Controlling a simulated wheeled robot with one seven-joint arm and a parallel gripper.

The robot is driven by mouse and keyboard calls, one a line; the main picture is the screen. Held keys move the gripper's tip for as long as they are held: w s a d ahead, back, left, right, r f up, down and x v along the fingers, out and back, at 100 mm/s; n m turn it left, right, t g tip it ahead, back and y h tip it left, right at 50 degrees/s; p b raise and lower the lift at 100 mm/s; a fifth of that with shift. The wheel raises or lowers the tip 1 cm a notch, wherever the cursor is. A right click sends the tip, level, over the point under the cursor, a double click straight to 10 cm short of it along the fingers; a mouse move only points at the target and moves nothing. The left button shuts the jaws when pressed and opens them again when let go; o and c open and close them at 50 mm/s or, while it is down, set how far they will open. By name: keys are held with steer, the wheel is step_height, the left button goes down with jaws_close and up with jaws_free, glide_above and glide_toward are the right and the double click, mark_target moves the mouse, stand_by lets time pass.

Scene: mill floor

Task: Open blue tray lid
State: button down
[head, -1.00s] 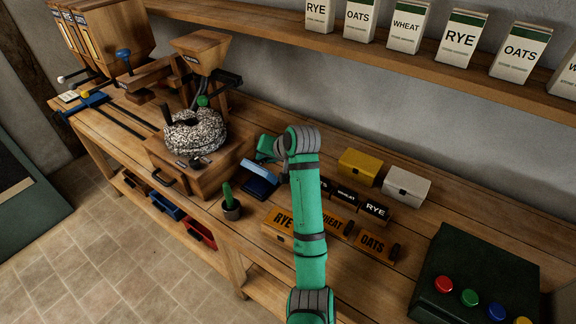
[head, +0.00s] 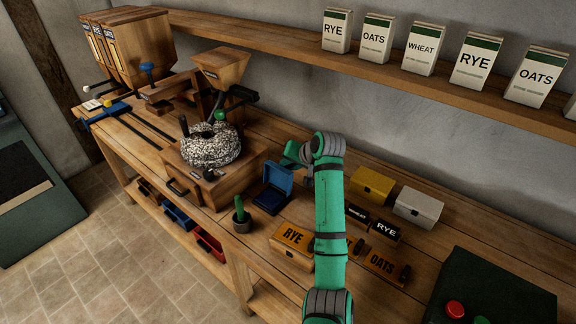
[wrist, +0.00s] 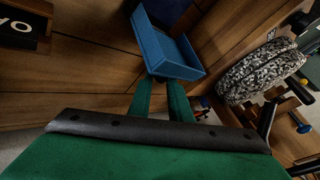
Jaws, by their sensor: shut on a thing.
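The blue tray (head: 268,203) stands on the bench right of the millstone. Its hinged lid (head: 279,178) is raised, steeply tilted, with its inner side facing the head camera. My gripper (head: 288,161) is at the lid's upper edge, on the wall side. In the wrist view a blue box-like part (wrist: 168,56) shows just beyond my two green fingers (wrist: 160,82), which are shut on the lid's edge. The exact contact is small and partly hidden there.
Label blocks (head: 292,241), a yellow box (head: 372,186) and a white box (head: 418,207) are right, partly behind my arm.

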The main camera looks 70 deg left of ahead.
steer(key=shift+w+d+f, duration=0.15)
steer(key=shift+w, duration=0.25)
steer(key=c, duration=1.8)
jaws_free()
steer(key=shift+o, duration=0.7)
steer(key=shift+s, duration=0.1)
steer(key=v, duration=1)
steer(key=shift+d+r, duration=0.25)
steer(key=shift+r, duration=0.1)
